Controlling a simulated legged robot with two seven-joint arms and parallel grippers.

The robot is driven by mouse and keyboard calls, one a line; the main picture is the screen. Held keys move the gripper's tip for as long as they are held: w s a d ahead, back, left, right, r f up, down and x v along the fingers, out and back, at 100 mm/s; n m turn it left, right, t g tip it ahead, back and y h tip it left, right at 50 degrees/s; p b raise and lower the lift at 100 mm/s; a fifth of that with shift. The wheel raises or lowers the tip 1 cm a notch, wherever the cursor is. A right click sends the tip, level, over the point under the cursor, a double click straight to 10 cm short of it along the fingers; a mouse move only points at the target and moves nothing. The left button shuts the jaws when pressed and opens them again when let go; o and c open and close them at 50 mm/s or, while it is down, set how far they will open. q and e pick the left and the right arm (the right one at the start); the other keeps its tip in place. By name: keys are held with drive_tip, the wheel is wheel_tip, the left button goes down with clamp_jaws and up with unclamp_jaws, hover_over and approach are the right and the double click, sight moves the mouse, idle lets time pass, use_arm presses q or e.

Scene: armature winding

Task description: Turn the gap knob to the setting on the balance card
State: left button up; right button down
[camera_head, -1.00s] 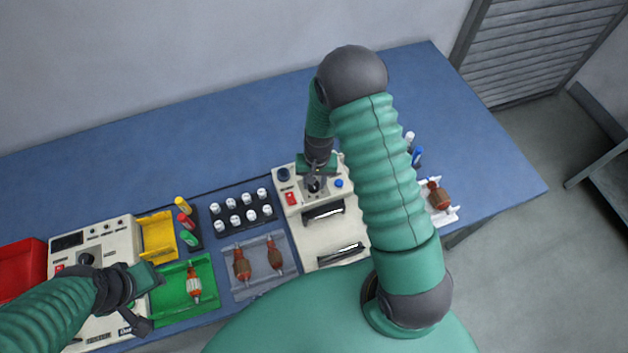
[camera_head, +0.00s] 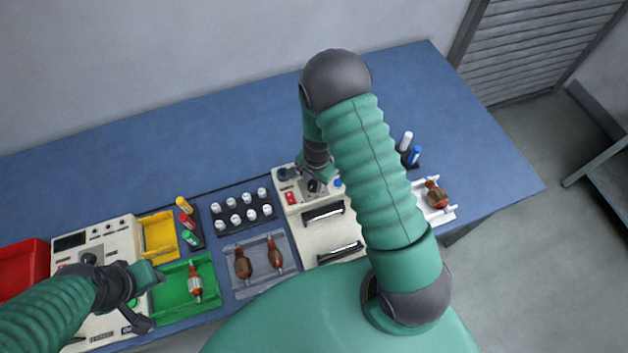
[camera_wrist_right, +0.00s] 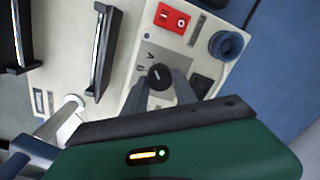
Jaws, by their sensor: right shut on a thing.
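The black gap knob (camera_wrist_right: 160,76) sits on the cream panel (camera_wrist_right: 213,62) of the middle machine, between my right gripper's fingers. Its pale pointer line shows in the wrist view, but the scale marks around it are too small to read. My right gripper (camera_wrist_right: 161,84) is shut on the knob, pointing down at the panel. In the head view the right gripper (camera_head: 314,184) is partly hidden by its wrist. My left gripper (camera_head: 148,300) is over the left machine beside the green tray; its jaws are unclear. I cannot make out a balance card.
A red switch (camera_wrist_right: 172,18) and a blue round dial (camera_wrist_right: 227,46) are close to the knob. A green tray (camera_head: 170,303) and a grey tray (camera_head: 240,290) hold armatures. A rack (camera_head: 222,232) holds white-capped pieces. The back of the blue table (camera_head: 200,130) is clear.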

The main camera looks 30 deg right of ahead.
sight(316, 184)
drive_tip(key=shift+w, duration=0.1)
idle(0.3)
drive_tip(key=c, duration=1)
unclamp_jaws()
wheel_tip(316, 184, up, 17)
drive_tip(key=shift+s+d+f, duration=0.15)
drive_tip(key=shift+s+d, duration=0.05)
drive_tip(key=shift+s, duration=0.15)
